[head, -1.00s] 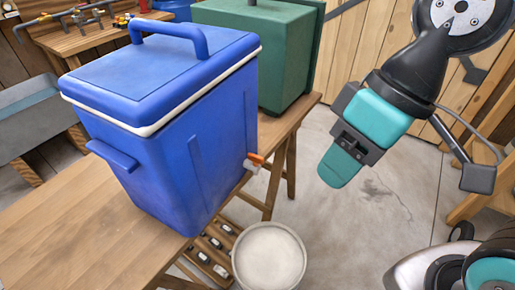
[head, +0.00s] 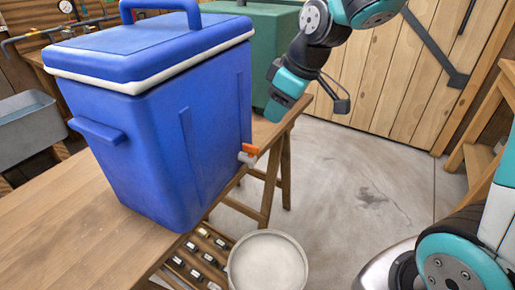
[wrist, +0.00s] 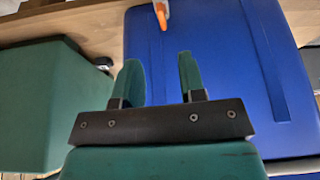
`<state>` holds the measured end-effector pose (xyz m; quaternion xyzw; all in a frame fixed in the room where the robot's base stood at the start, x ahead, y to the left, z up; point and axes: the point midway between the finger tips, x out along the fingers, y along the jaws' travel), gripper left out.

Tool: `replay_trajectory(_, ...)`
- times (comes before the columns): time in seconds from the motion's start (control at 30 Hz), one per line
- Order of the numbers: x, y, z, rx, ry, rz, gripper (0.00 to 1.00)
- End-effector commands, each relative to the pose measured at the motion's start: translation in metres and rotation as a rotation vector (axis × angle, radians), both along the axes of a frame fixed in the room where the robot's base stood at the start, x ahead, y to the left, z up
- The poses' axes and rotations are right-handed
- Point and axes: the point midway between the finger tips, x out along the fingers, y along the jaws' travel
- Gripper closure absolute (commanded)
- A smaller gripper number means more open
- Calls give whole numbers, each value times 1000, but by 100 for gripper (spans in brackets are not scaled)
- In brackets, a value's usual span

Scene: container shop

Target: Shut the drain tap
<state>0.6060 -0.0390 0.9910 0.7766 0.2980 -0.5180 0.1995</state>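The drain tap (head: 249,153) is on the lower right side of a blue cooler (head: 190,135). It has a white spout and an orange lever. In the wrist view the orange tap lever (wrist: 161,14) shows at the top edge, beyond the fingertips, with the blue cooler (wrist: 215,75) beside it. My gripper (head: 275,112) is behind and to the right of the tap in the head view, apart from it. In the wrist view my gripper (wrist: 158,68) has its two green fingers spread with nothing between them.
A green box (head: 266,40) stands behind the cooler on the wooden bench (head: 80,235). It also shows at the left of the wrist view (wrist: 40,105). A white bucket (head: 268,262) stands below the tap. The floor at the right (head: 350,190) is clear.

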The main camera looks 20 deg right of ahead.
Motion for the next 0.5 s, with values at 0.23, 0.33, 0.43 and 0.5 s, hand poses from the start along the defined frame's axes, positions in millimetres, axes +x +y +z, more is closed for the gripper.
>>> replay_trajectory(0.23, 15, 16, -57, -1, 7, 3, 63)
replay_trajectory(0.33, 21, 22, -76, 0, 7, 3, 63)
replay_trajectory(0.43, 26, 26, -92, 0, 5, 2, 63)
replay_trajectory(0.5, 29, 28, -101, 0, 4, 2, 63)
